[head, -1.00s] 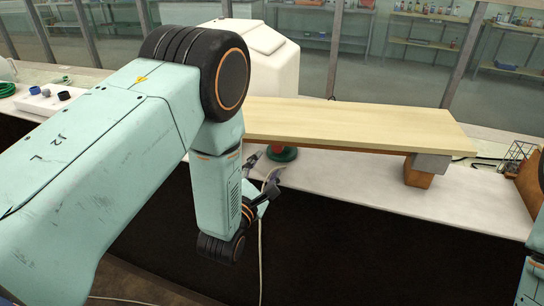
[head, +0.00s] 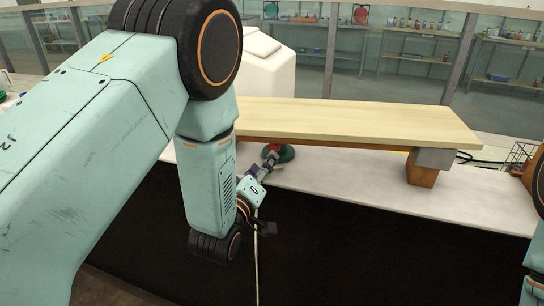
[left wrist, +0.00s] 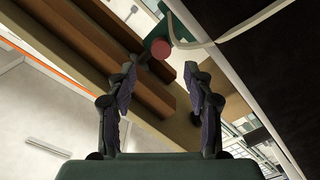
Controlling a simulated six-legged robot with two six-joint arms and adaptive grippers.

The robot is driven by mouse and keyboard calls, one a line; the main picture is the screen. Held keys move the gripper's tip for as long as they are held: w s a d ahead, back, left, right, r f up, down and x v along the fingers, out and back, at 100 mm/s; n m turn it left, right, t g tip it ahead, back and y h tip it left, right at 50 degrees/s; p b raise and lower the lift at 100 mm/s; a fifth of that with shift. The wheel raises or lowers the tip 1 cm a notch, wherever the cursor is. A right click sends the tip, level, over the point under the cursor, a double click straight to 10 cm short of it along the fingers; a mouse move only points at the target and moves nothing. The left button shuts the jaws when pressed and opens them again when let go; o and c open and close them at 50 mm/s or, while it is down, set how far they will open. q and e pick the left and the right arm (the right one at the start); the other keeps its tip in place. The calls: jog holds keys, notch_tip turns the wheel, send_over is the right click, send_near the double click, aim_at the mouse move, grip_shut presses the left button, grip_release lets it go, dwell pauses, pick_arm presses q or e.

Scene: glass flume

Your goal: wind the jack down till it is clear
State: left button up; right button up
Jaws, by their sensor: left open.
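The jack (head: 284,153), with a red upper part and a green round base, stands on the white bench under the long wooden plank (head: 350,118). Whether its top touches the plank is hidden. My left gripper (head: 262,166) is open just in front of the jack, below the plank's front edge. In the left wrist view, the jack's red part (left wrist: 160,48) shows just beyond and between the open fingertips of my left gripper (left wrist: 160,67). Nothing is between the fingers. My right gripper is out of view.
A wooden block (head: 420,174) and a grey block (head: 434,158) stand under the plank's right end. A pale cable (head: 257,265) hangs down the dark bench front. A white tank (head: 270,65) stands behind.

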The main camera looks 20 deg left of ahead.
aim_at(273, 148)
pick_arm(q)
jog(key=shift+w+d+m+b, duration=0.1)
jog(key=shift+w+m+b, duration=0.55)
jog(key=shift+w+m, duration=1)
jog(key=shift+w+a+m+b, duration=0.1)
jog(key=shift+w+m+b, duration=0.7)
jog(key=shift+m, duration=1.5)
jog(key=shift+w+d+m+b, duration=0.1)
jog(key=shift+w+m+b, duration=0.45)
jog(key=shift+w+m, duration=1.15)
jog(key=shift+s+m, duration=0.25)
jog(key=shift+s, duration=0.05)
jog(key=shift+c, duration=0.4)
grip_shut()
